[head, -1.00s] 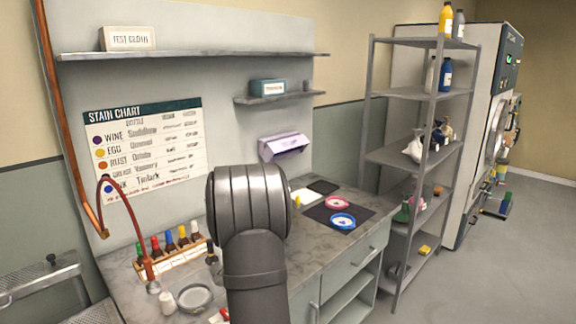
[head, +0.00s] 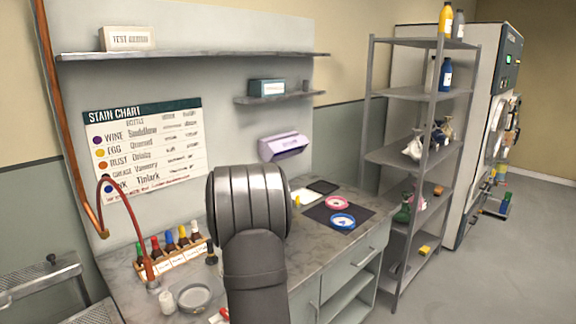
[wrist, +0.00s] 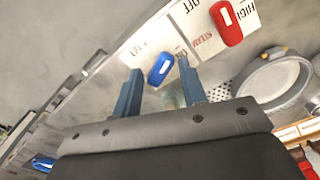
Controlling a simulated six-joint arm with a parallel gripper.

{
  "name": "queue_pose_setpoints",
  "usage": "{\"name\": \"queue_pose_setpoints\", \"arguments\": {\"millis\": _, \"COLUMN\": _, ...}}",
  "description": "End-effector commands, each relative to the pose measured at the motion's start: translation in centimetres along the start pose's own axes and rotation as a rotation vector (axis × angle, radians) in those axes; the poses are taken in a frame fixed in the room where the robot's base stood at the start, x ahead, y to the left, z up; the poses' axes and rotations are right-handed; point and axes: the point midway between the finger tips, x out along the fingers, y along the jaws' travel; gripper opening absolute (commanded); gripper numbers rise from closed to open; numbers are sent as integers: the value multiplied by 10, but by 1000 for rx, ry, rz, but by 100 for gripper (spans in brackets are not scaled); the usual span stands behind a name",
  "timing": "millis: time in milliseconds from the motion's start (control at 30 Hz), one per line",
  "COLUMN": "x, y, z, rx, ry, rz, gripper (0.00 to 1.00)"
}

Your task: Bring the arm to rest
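My gripper (wrist: 160,66) shows in the wrist view with its two blue fingers spread apart. Nothing is held between them. A blue oval knob or lever (wrist: 161,68) shows in the gap between the fingertips, on or over a pale labelled panel (wrist: 190,28); I cannot tell whether a finger touches it. A red lever (wrist: 227,23) is to its right, near lettering that reads STEAM and HIGH. In the head view my dark grey arm stands over the counter and hides the gripper.
The counter (head: 335,252) holds a bottle rack (head: 175,262), a round grey dish (head: 194,297), a white jar (head: 167,302), and a pink ring (head: 337,202) and a blue ring (head: 342,221) on a dark mat. A metal shelf unit (head: 400,155) stands right.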

Motion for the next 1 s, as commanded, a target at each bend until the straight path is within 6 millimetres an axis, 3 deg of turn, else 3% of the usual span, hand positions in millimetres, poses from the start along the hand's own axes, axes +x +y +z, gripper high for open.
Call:
{"name": "queue_pose_setpoints", "arguments": {"millis": 400, "x": 0, "y": 0, "z": 0, "rx": -282, "ry": 0, "rz": 0, "gripper": 38}}
{"name": "queue_pose_setpoints", "arguments": {"millis": 867, "x": 0, "y": 0, "z": 0, "rx": -335, "ry": 0, "rz": 0, "gripper": 38}}
{"name": "queue_pose_setpoints", "arguments": {"millis": 1000, "x": 0, "y": 0, "z": 0, "rx": -334, "ry": 0, "rz": 0, "gripper": 62}}
